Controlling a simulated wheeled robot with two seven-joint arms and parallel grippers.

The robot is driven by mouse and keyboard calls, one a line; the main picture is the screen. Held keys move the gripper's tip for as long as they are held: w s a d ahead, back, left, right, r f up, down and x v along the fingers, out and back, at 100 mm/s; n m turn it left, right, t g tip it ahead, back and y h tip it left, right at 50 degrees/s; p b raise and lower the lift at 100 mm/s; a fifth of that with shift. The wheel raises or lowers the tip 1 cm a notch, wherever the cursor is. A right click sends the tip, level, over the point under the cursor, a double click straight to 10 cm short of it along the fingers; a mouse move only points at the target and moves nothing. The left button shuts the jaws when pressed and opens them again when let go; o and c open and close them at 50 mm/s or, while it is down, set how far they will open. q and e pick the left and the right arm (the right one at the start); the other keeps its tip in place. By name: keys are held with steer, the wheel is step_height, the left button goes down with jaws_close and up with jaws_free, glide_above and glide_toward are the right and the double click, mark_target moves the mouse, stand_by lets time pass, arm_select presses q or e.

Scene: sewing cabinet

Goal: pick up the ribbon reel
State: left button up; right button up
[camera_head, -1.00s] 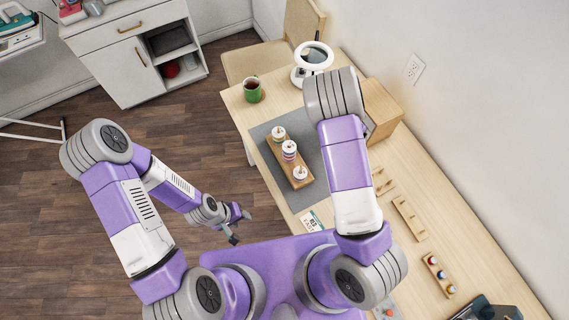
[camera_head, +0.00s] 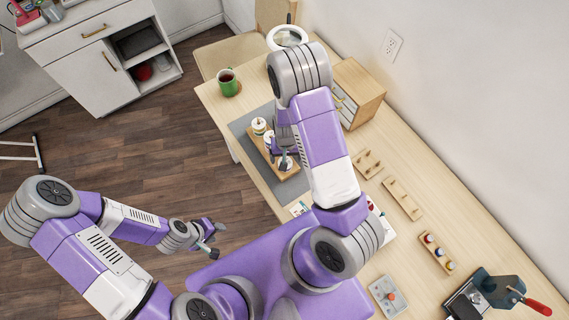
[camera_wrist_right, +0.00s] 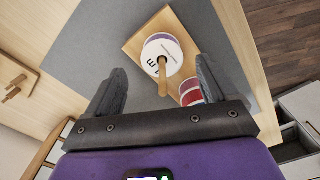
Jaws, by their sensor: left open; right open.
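Several ribbon reels stand in a row on a wooden peg board (camera_head: 262,152) on the grey mat. The far reel (camera_head: 259,126) shows clearly; the others are partly hidden by my right arm. In the right wrist view a reel with a white label and purple edge (camera_wrist_right: 153,48) sits around a wooden peg, and a red-and-white reel (camera_wrist_right: 191,92) is beside it. My right gripper (camera_wrist_right: 160,78) is open and empty, its fingers on either side of the view below the purple-edged reel. My left gripper (camera_head: 216,238) is open and empty, over the floor.
A green mug (camera_head: 227,83) and a ring-shaped magnifier lamp (camera_head: 288,37) stand beyond the mat. A small wooden drawer box (camera_head: 359,92) is right of my right arm. Peg racks (camera_head: 402,198) and a thread rack (camera_head: 437,252) lie along the wall side.

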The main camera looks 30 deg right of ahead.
step_height(320, 180, down, 3)
steer(key=shift+a+f, duration=0.15)
steer(key=shift+f, duration=0.05)
steer(key=c, duration=1.1)
steer(key=shift+c, duration=0.2)
steer(key=shift+r, duration=0.1)
step_height(320, 180, up, 18)
steer(key=p, duration=0.3)
